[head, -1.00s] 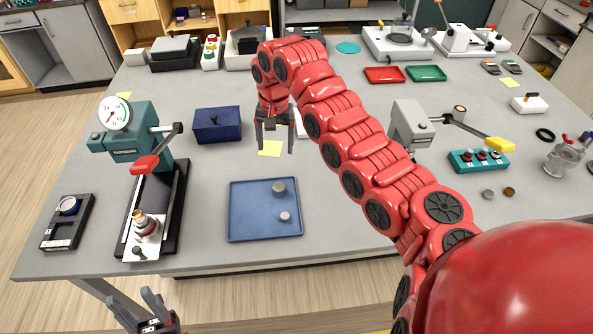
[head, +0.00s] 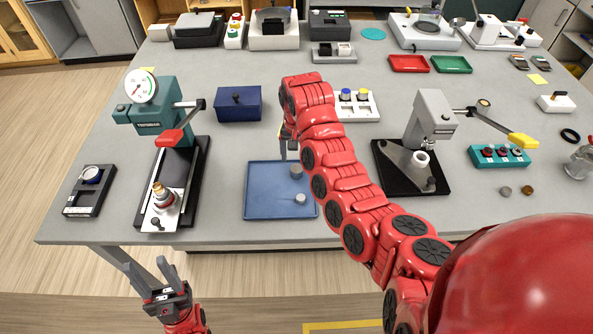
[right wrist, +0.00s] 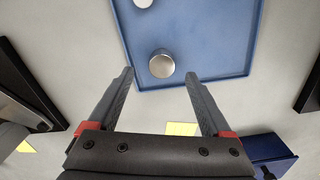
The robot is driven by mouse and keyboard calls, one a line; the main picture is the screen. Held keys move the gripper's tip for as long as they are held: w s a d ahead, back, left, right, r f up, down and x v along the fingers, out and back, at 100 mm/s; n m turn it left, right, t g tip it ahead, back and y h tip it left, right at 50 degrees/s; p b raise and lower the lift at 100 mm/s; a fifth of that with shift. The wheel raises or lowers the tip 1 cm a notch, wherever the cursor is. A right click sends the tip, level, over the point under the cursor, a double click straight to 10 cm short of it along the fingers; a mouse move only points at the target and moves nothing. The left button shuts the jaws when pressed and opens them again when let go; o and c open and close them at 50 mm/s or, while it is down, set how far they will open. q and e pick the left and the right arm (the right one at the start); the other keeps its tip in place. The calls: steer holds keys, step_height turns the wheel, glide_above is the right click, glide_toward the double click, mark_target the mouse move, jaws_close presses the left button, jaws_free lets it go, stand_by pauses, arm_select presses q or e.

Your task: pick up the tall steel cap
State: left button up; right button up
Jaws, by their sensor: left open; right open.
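Two round steel caps are in the blue tray (head: 255,210). The larger, apparently taller steel cap (head: 296,172) is toward the back right; the smaller steel cap (head: 300,198) is in front of it. In the right wrist view the larger cap (right wrist: 161,66) lies just beyond and between the open fingertips of my right gripper (right wrist: 160,76), apart from both. The smaller cap (right wrist: 143,3) is cut by the top edge. In the head view my right gripper is mostly hidden by its arm, at the tray's far edge. My left gripper (head: 150,275) is open and empty, off the table's front edge.
A dark blue box (head: 238,104) stands behind the tray. A teal gauge press (head: 155,115) is to the left and a grey lever press (head: 430,120) to the right. A yellow note (right wrist: 180,128) lies under my right gripper. Bare table surrounds the tray.

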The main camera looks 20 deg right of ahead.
mark_target(296, 168)
steer(key=shift+f, duration=0.8)
step_height(296, 168, down, 3)
steer(key=shift+w+a+r+p, duration=0.1)
steer(key=shift+p, duration=1.15)
steer(key=shift+f, duration=0.4)
jaws_close()
